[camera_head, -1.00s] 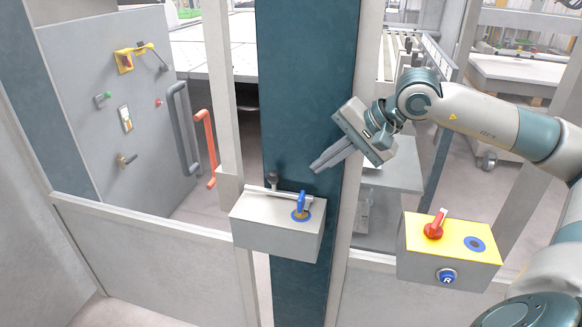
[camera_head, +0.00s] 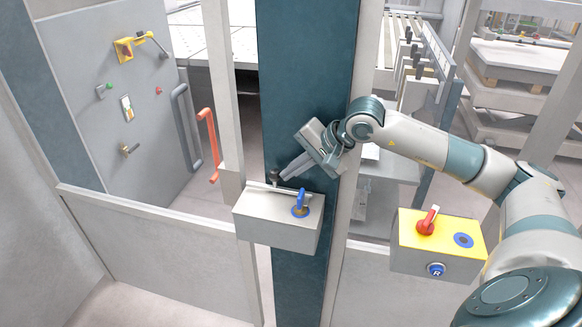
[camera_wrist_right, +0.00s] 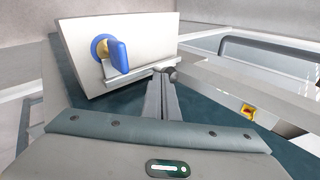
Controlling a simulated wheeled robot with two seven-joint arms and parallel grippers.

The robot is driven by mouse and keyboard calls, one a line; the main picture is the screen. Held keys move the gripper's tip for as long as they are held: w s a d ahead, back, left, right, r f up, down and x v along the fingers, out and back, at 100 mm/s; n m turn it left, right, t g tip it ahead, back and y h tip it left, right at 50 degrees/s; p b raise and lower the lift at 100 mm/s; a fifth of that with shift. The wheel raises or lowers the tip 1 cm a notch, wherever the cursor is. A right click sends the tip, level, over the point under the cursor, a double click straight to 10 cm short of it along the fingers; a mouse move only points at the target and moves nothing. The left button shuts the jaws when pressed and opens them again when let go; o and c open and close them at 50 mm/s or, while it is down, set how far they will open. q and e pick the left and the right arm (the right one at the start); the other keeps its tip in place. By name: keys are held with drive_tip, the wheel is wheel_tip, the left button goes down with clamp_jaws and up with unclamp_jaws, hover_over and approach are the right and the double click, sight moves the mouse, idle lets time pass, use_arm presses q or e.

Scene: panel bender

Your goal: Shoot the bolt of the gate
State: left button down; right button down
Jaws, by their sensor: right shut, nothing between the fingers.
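The lock box (camera_head: 275,225) of the gate is light grey and sits on the dark teal post (camera_head: 305,90). A thin bolt rod (camera_head: 262,187) runs along its top edge, with a dark knob (camera_head: 274,176) at its far side. The rod (camera_wrist_right: 135,78) and the knob (camera_wrist_right: 170,73) also show in the right wrist view. A blue key (camera_head: 300,203) stands in the box's brass lock. My right gripper (camera_head: 286,177) is shut and empty, its fingertips close beside the knob; I cannot tell whether they touch. In the wrist view the fingertips (camera_wrist_right: 162,78) partly cover the knob's near side. My left gripper is out of view.
A yellow-topped control box (camera_head: 440,235) with a red switch is at the right. A red-orange handle (camera_head: 208,145) and a grey cabinet (camera_head: 110,90) with switches are at the left. A low grey panel (camera_head: 160,255) spans the front left.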

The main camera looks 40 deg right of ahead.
drive_tip(key=shift+w+a, duration=0.1)
idle(0.3)
drive_tip(key=shift+w+a+b, duration=0.4)
drive_tip(key=shift+w+a, duration=0.05)
drive_tip(key=shift+w, duration=0.05)
drive_tip(key=w+a+b, duration=0.1)
drive_tip(key=w+a, duration=0.1)
drive_tip(key=w+a+b, duration=0.1)
drive_tip(key=w, duration=0.1)
drive_tip(key=shift+w+a, duration=0.2)
drive_tip(key=shift+a, duration=0.2)
